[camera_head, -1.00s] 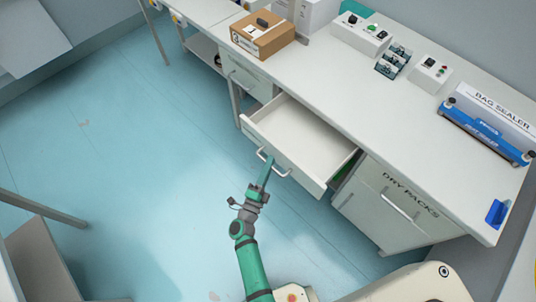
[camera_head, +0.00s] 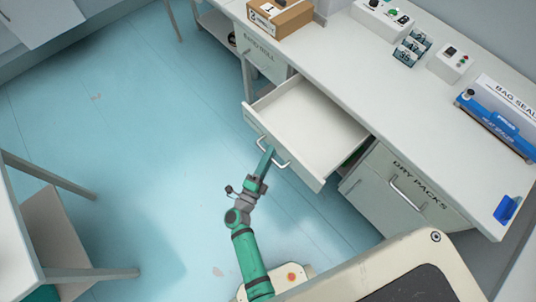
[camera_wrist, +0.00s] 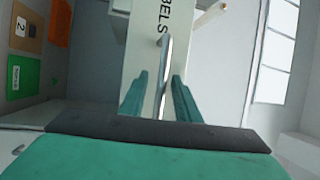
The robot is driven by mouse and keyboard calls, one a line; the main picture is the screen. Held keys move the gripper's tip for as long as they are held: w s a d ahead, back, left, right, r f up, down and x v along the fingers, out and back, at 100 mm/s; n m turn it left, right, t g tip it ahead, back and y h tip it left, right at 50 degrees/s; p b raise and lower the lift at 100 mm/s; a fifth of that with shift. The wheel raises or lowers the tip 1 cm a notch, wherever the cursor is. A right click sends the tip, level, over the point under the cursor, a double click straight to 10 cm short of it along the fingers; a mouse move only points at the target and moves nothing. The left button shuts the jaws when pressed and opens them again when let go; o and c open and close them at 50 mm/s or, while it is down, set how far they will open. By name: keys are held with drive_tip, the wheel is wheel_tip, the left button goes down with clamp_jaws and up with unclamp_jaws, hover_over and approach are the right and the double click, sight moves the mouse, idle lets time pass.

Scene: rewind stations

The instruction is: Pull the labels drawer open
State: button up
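The labels drawer (camera_head: 300,115) is pulled well out of the bench, and its inside looks empty. Its front (camera_wrist: 145,65) carries the letters "BELS" in the wrist view. The drawer's bar handle (camera_head: 281,163) also shows in the wrist view (camera_wrist: 164,70), running between the two green fingers. My gripper (camera_head: 268,158) is at the drawer front; in the wrist view (camera_wrist: 160,85) its fingers stand apart on both sides of the handle, with a gap visible on each side. The handle's near end is hidden by the gripper body.
The closed "DRY PACKS" drawer (camera_head: 405,195) is right of the open drawer, and another closed drawer (camera_head: 265,58) is left. The bench top (camera_head: 375,85) holds a cardboard box (camera_head: 280,18), small devices and a blue bag sealer (camera_head: 497,125). A table (camera_head: 15,245) stands at left; floor between is clear.

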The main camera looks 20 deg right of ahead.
drive_tip(key=shift+w, duration=0.1)
drive_tip(key=v, duration=1.1)
drive_tip(key=shift+d, duration=0.1)
idle(0.4)
drive_tip(key=s+a+r+n+t+y, duration=0.1)
drive_tip(key=s+a+r+n+y, duration=0.3)
drive_tip(key=n, duration=0.9)
drive_tip(key=s+a+r+n+t+y, duration=0.1)
drive_tip(key=s+a+r+n+y, duration=0.4)
drive_tip(key=s+r+n+y, duration=0.6)
drive_tip(key=s+r+n, duration=0.2)
drive_tip(key=s+n, duration=0.1)
drive_tip(key=s, duration=0.1)
drive_tip(key=shift+s, duration=0.2)
drive_tip(key=shift+t, duration=0.3)
